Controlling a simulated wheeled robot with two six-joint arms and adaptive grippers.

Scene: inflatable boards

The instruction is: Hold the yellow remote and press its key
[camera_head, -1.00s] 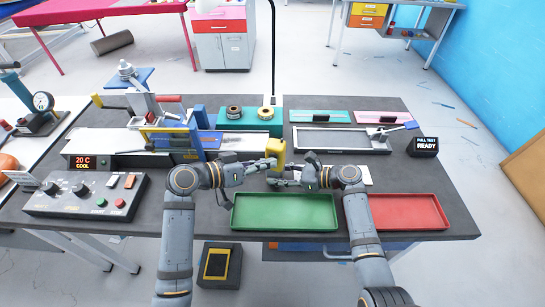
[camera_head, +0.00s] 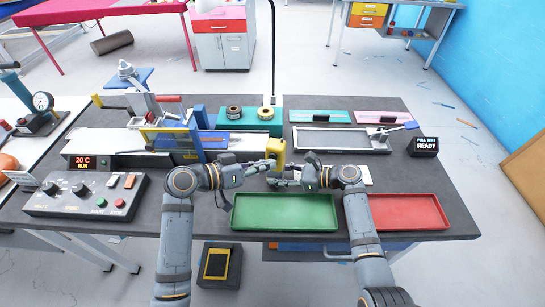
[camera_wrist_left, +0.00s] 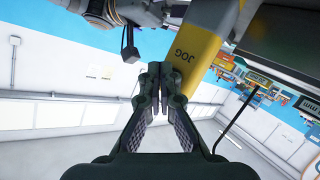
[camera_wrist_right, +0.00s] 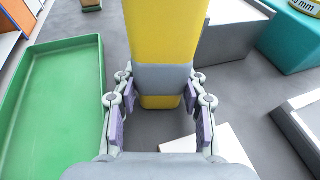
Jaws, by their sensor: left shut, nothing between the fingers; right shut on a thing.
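The yellow remote (camera_head: 276,148) stands upright above the middle of the table. In the right wrist view the remote (camera_wrist_right: 165,30) has a grey band, with my right gripper (camera_wrist_right: 158,118) shut around it. My left gripper (camera_head: 271,163) is at the remote's left side in the head view. In the left wrist view my left gripper (camera_wrist_left: 155,70) is shut and empty, its tips close to the yellow face (camera_wrist_left: 190,60) marked JOG. I cannot tell whether the tips touch it. The key is not clearly visible.
A green tray (camera_head: 285,225) and a red tray (camera_head: 440,224) lie along the front edge. A machine with a blue carriage (camera_head: 212,150) is at left, its display (camera_head: 84,163) reading 20 C RUN. A control box (camera_head: 60,203) stands at front left. A FULL TEST READY display (camera_head: 424,146) is at right.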

